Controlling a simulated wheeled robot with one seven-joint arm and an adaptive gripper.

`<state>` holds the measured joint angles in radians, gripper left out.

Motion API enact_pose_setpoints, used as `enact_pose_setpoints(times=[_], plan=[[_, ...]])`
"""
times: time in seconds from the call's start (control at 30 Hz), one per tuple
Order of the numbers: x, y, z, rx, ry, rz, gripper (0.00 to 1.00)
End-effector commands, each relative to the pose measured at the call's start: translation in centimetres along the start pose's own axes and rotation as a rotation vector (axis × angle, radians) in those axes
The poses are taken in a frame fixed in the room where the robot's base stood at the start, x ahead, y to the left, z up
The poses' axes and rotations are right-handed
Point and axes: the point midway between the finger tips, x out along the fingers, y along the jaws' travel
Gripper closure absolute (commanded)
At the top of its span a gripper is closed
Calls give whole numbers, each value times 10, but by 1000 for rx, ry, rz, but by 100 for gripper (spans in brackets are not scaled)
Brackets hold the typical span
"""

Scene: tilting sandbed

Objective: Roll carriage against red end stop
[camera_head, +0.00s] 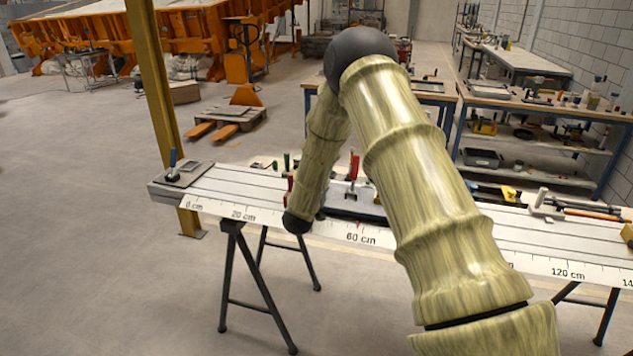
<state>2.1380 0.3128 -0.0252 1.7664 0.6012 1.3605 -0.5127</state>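A long pale grey bench rail (232,188) with a centimetre scale along its front edge runs from left to right. A grey block with an upright red handle (354,166) stands on it above the 60 cm mark, beside a dark strip (350,215); it may be the carriage, but I cannot tell. A small upright red piece (290,184) shows just left of my arm; I cannot tell whether it is the red end stop. My arm crosses in front and hides part of the rail. My gripper cannot be made out.
Tools, including a white clamp-like piece (545,205), lie at the right. A yellow post (155,85) stands behind the left end. Trestle legs (258,285) stand below.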

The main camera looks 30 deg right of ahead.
Motion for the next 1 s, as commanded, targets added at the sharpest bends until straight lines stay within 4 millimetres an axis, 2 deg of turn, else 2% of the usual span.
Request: enact_pose_setpoints(times=[0.17, 0.2, 0.33, 0.83, 1.0], plan=[[0, -5, -6, 5, 8, -6, 100], [0, -5, -6, 5, 9, -7, 79], [0, -6, -7, 6, 10, -9, 59], [1, -1, -4, 3, 6, -3, 59], [-7, -3, -4, 2, 4, -5, 59]])
